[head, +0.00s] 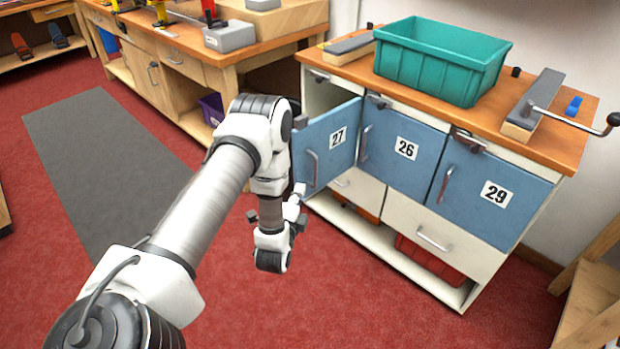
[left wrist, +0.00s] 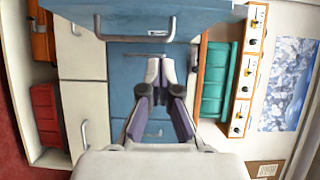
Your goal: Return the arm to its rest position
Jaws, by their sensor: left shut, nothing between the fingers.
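My left arm reaches in from the left in the head view and bends down in front of the cabinet. My left gripper (head: 298,196) is partly hidden behind its own wrist, close to the lower edge of blue door 27 (head: 328,147). In the left wrist view the fingers (left wrist: 160,74) are together and empty, over the blue door fronts. Door 27 stands swung open; its face and handle fill the top of the left wrist view (left wrist: 200,18). I cannot tell whether the gripper touches it. My right gripper is not in view.
Blue doors 26 (head: 405,170) and 29 (head: 480,205) are shut. On the cabinet top are a teal bin (head: 440,65) and a tool with a crank handle (head: 570,118). A workbench (head: 180,62) stands at the back left. Red floor and a grey mat (head: 100,150) lie clear at left.

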